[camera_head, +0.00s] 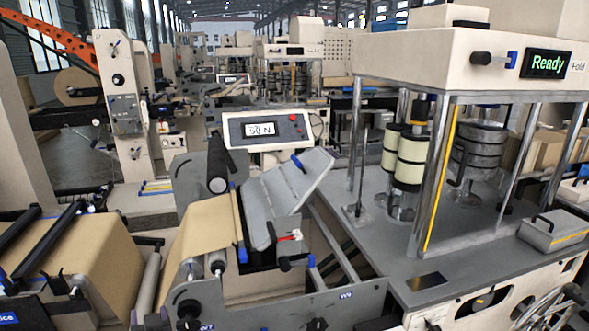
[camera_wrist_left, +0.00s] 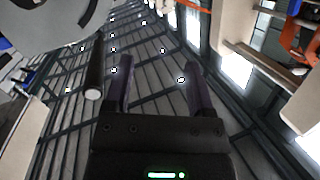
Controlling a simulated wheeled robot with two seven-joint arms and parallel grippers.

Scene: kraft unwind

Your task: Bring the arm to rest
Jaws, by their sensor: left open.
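My left gripper (camera_wrist_left: 158,62) shows in the left wrist view with its two dark fingers apart and nothing between them. Behind the fingers is the slatted roof of the hall, so the gripper points upward. I cannot clearly make out this gripper among the machine parts in the head view. A black rod with a pale end (camera_wrist_left: 93,92) shows just left of the fingers; I cannot tell whether it is near them. My right gripper is not in view.
A kraft web (camera_head: 203,229) runs over rollers at the unwind stand. A grey hinged plate (camera_head: 288,192) stands tilted beside it, below a display (camera_head: 266,130). A press with a "Ready" screen (camera_head: 547,64) stands right. A brown roll (camera_head: 76,86) hangs far left.

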